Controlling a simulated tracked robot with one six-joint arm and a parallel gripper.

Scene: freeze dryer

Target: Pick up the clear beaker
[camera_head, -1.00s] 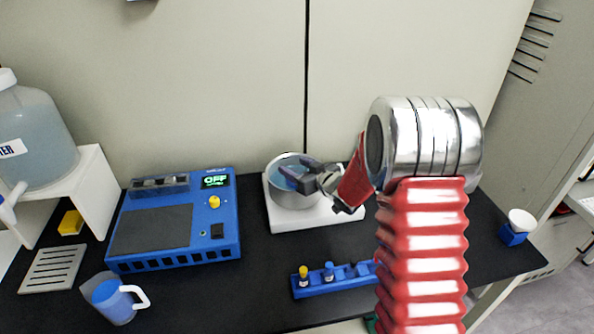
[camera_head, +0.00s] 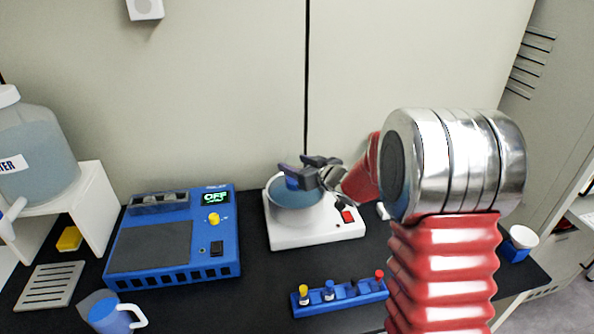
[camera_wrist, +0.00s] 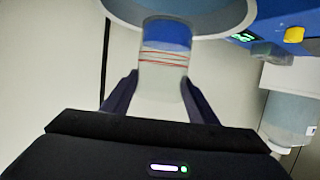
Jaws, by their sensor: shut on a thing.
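The clear beaker (camera_wrist: 162,75), with blue contents and red lines around it, is between the two fingers of my gripper (camera_wrist: 160,88) in the wrist view. My gripper is shut on it. In the head view my gripper (camera_head: 298,172) is over the round metal bowl (camera_head: 290,216) of bluish water, and only a small blue part of the beaker (camera_head: 292,183) shows between the fingers. Whether the beaker's lower end is clear of the water cannot be told.
The bowl sits on a white heater base (camera_head: 338,229). A blue device (camera_head: 170,240) reading OFF stands to the left. A blue vial rack (camera_head: 340,297) lies in front. A blue jug (camera_head: 108,315) and a water tank (camera_head: 35,145) are at the left.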

